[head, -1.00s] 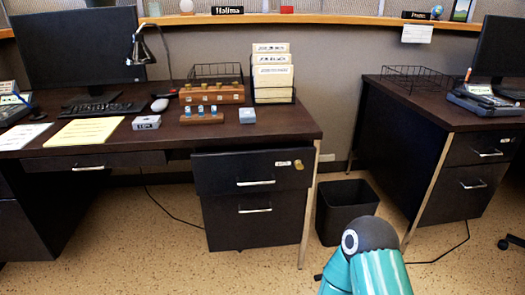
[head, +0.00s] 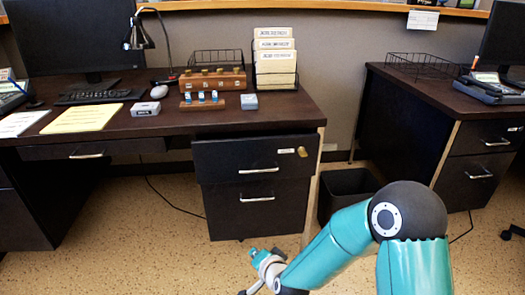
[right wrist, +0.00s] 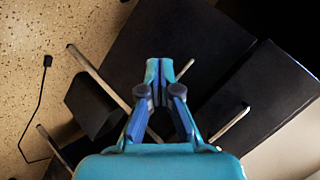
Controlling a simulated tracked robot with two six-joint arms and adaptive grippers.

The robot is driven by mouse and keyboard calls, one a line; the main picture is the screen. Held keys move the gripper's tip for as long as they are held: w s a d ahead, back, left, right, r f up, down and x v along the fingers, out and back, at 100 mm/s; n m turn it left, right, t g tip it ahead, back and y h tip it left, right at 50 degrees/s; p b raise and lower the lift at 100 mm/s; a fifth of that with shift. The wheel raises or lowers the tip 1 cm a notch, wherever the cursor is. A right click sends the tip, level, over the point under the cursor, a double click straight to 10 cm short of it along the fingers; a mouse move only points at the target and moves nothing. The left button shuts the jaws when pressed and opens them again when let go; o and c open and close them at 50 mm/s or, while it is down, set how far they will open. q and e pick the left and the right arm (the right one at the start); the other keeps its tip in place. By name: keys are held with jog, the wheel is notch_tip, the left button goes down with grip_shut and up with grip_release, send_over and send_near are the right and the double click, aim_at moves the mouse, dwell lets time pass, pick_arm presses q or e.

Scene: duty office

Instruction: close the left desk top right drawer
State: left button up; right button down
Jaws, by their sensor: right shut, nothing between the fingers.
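The left desk (head: 90,128) has a dark top right drawer (head: 255,158) with a silver handle (head: 258,170) and a brass lock. The drawer stands out a little in front of the lower drawer (head: 255,207), so it is partly open. My right gripper (head: 250,287) is low in front of the lower drawer, below and apart from the top drawer. In the right wrist view its fingers (right wrist: 160,72) are shut and empty, with dark furniture panels beyond. My left gripper is not in view.
A black waste bin (head: 345,192) stands right of the drawers, partly behind my right arm. Another desk (head: 410,130) stands at the right. The desktop holds an organizer, a wooden rack and papers. Speckled floor (head: 150,255) is clear in front.

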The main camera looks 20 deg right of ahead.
jog(key=w+d+r+m+t+h, duration=0.1)
jog(key=w+d+r+m+t, duration=0.2)
jog(key=r, duration=0.6)
jog(key=m+t+h+b, duration=0.1)
jog(key=m+t+h, duration=0.25)
jog(key=m, duration=0.35)
send_near(263, 142)
jog(key=shift+h, duration=0.35)
jog(key=b+x, duration=0.2)
jog(key=x, duration=0.5)
jog(key=shift+a, duration=0.2)
jog(key=shift+w, duration=0.2)
jog(key=shift+w, duration=0.1)
jog(key=shift+x, duration=1.3)
